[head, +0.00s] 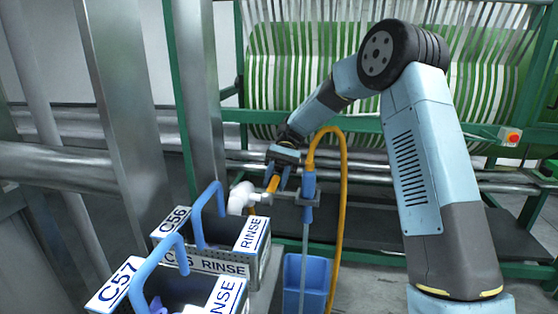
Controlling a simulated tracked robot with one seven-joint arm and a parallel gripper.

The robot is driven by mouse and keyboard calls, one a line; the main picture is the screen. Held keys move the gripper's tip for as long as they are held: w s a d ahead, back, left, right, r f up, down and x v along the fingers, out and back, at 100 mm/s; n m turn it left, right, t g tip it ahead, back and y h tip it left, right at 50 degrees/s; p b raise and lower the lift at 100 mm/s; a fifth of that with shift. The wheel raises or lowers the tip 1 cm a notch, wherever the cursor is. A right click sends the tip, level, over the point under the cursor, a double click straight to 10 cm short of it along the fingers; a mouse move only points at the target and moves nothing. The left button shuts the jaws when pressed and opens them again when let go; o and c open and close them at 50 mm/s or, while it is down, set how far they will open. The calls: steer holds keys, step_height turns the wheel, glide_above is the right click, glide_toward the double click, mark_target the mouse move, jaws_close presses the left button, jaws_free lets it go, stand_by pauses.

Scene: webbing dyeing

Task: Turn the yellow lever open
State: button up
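The yellow lever (272,185) sits on a white pipe fitting (241,197) to the left of the frame's middle. My gripper (276,180) points down at it from above. Its blue fingers are at the lever, one on each side in this view. The lever is small and partly covered by the fingers. I cannot tell whether the fingers press on it or stand apart from it.
Two bins labelled RINSE, C56 (256,262) and C57 (120,285), with blue handles, stand at the lower left. A yellow hose (342,200) arches beside the lever over a blue bucket (306,278). Metal posts (125,90) rise at left. A green-framed machine with striped webbing (300,60) fills the back.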

steer(key=v, duration=1.1)
stand_by(0.3)
steer(key=shift+a+f, duration=0.1)
